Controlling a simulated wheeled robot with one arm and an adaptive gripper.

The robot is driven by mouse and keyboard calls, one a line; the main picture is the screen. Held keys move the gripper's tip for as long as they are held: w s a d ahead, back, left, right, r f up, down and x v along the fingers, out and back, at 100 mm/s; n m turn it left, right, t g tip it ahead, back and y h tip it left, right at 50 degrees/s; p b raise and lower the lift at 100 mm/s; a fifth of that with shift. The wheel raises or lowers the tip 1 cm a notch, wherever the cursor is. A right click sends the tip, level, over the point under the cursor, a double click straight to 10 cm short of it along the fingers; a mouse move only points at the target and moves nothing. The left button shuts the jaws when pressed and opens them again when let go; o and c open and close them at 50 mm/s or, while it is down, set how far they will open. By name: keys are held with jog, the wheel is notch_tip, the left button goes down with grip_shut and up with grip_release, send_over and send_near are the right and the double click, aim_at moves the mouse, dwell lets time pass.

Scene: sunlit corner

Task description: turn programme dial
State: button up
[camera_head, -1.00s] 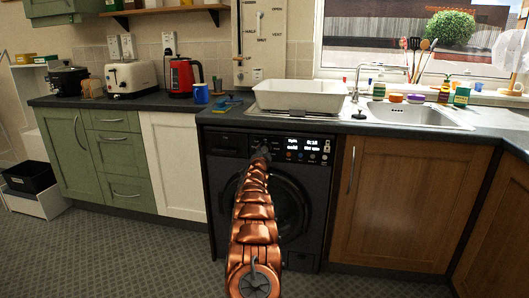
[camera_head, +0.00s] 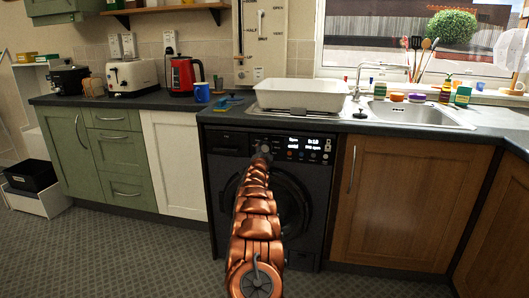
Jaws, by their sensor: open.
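The black washing machine (camera_head: 228,180) stands under the worktop in the middle, with its control panel along the top. The panel's lit display (camera_head: 303,143) shows white text too small to read surely. My copper arm reaches forward from the bottom of the picture to the panel. My gripper (camera_head: 263,150) is at its far end, small, at the panel just left of the display. The programme dial is hidden or too small to tell apart from the gripper there. I cannot tell whether the gripper touches it.
A white basin (camera_head: 300,95) stands on the worktop (camera_head: 370,125) above the machine, left of the sink (camera_head: 425,115). A white cupboard door (camera_head: 174,165) is to the machine's left and a brown wooden one (camera_head: 385,200) to its right. The floor (camera_head: 150,260) in front is clear.

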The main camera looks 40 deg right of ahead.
jog(key=shift+s+a+f, duration=0.15)
jog(key=shift+s+a, duration=0.05)
jog(key=shift+a, duration=0.1)
jog(key=shift+s+a, duration=0.2)
jog(key=shift+a, duration=0.35)
jog(key=v, duration=0.8)
jog(key=shift+s+a, duration=0.25)
jog(key=shift+a, duration=0.1)
